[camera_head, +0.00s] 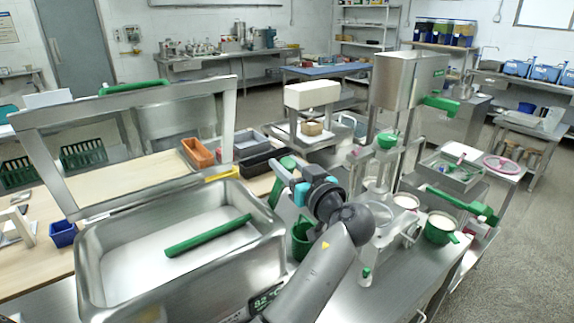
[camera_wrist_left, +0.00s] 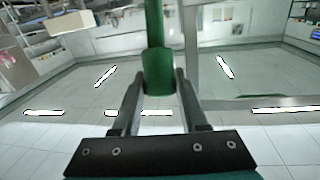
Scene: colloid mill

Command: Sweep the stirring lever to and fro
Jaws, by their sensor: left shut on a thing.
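My left gripper (camera_head: 284,188) is at the right rim of the steel basin (camera_head: 92,262). In the left wrist view its two fingers (camera_wrist_left: 157,82) are shut on the green grip of the stirring lever (camera_wrist_left: 157,70), one finger on each side. In the head view the green lever (camera_head: 279,182) shows just left of the gripper, tilted, partly hidden by it. A green bar (camera_head: 208,236) lies slantwise in the basin over the pale contents; I cannot tell if it joins the lever. My right gripper is not in view.
A steel frame with a green handle (camera_head: 134,87) stands raised behind the basin. The mill with its steel hopper (camera_head: 409,80) stands to the right, with a green cup (camera_head: 440,228) beside it. A green container (camera_head: 303,238) is close under my left wrist.

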